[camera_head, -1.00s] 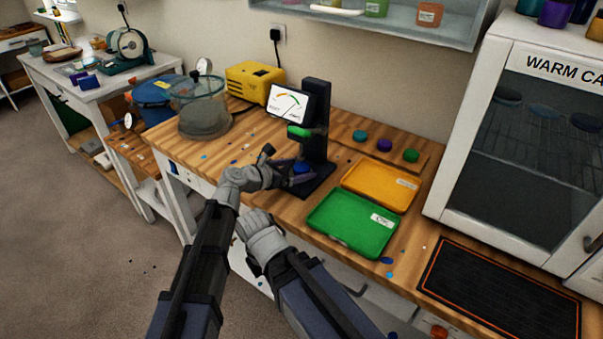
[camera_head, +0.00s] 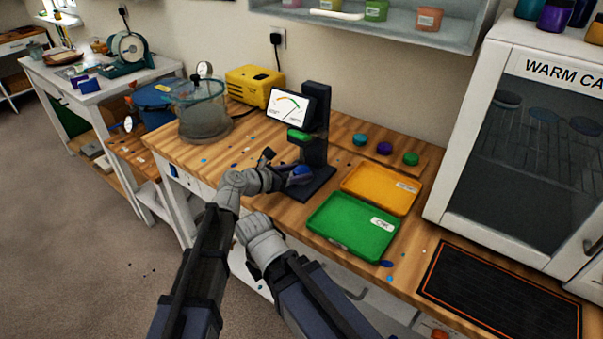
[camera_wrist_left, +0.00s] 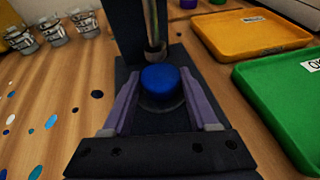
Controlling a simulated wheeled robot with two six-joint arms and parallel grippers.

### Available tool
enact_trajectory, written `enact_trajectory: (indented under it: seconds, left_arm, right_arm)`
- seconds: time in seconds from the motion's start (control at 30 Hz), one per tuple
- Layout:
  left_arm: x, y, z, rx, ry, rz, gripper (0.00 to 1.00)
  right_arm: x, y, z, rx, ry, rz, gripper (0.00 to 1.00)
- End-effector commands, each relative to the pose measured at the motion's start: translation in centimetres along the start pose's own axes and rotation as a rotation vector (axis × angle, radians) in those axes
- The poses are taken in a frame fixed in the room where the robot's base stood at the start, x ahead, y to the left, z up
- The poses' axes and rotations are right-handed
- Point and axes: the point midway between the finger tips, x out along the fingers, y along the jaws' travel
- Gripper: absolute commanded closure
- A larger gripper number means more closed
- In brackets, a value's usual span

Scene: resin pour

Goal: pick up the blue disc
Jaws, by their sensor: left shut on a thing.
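The blue disc (camera_wrist_left: 158,80) is at the base of the black gauge stand, over a round grey seat, in the left wrist view. It also shows small in the head view (camera_head: 303,171). My left gripper (camera_head: 298,176) reaches in from the left at the stand. Its purple fingers (camera_wrist_left: 159,88) are on both sides of the disc and shut on it. I cannot tell any gap between disc and seat. My right arm shows at the bottom middle, but its jaws are not visible.
The gauge stand (camera_head: 314,122) rises right behind the disc, with a green-tipped head above. A green tray (camera_head: 335,242) and an orange tray (camera_head: 362,207) lie to the right. Teal, purple and green discs (camera_head: 384,148) sit behind. A glass-lidded pot (camera_head: 205,128) stands left.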

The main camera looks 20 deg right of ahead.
Motion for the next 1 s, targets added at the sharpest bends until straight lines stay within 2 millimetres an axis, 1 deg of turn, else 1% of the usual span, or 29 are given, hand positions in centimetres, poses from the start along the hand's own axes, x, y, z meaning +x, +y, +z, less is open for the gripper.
enact_trajectory:
  seconds: [0.27,0.37,0.53,0.57,0.6,0.77,1.0]
  left_arm:
    - [-0.1,0.0,0.1,0.0,0.0,0.0,1.0]
    - [-0.2,0.0,0.6,0.0,0.0,0.0,1.0]
    - [-0.8,0.0,2.0,0.0,-0.001,-0.001,1.0]
    - [-1.5,-0.1,1.2,-0.001,0.0,0.0,1.0]
    - [-2.2,-0.1,0.8,-0.002,0.0,0.002,1.0]
    - [-5.6,-0.2,-0.5,-0.002,-0.001,0.002,1.0]
    - [-11.3,-0.2,-2.5,-0.002,-0.001,0.002,1.0]
  right_arm:
    - [-0.2,0.0,0.0,0.0,0.0,0.0,1.0]
    - [-0.6,0.1,0.0,0.0,0.0,0.0,1.0]
    - [-2.1,0.2,0.1,0.0,0.0,0.0,1.0]
    - [-1.6,0.1,0.1,0.0,0.0,0.0,1.0]
    - [-1.5,0.1,0.1,0.0,0.0,0.0,1.0]
    - [-1.5,0.1,0.1,0.0,0.0,0.0,1.0]
    - [-1.5,0.1,0.1,0.0,0.0,0.0,1.0]
